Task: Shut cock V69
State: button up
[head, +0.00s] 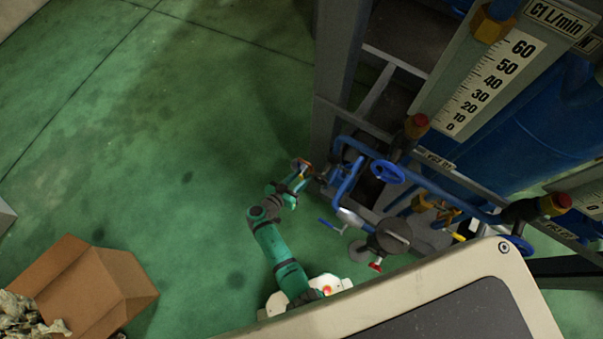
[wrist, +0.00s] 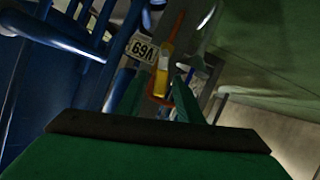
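The V69 label (wrist: 142,48) is a white plate seen tilted and upside down in the upper middle of the wrist view. In the head view my gripper (head: 301,168) is beside the left end of the blue pipework, and the cock is too small there to make out clearly.
Blue pipes (head: 348,180) with a blue handwheel (head: 387,172) lie right of my gripper. A grey steel frame post (head: 335,60) stands behind. A red-handled valve (head: 376,265) is lower right. A cardboard box (head: 95,285) is at lower left.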

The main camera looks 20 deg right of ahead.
grip_shut()
jog(key=shift+w, duration=0.1)
jog(key=shift+w+a, duration=0.1)
jog(key=n+h, duration=0.1)
jog(key=n, duration=0.1)
jog(key=w+a+f+n+g+h, duration=0.1)
jog(key=n, duration=0.1)
jog(key=f+n+g+h, duration=0.1)
jog(key=shift+w+a+n, duration=0.2)
jog(key=shift+w+n, duration=0.15)
jog(key=shift+n, duration=0.05)
dwell(0.4)
jog(key=shift+f+n, duration=0.1)
jog(key=shift+n, duration=0.2)
dwell(0.5)
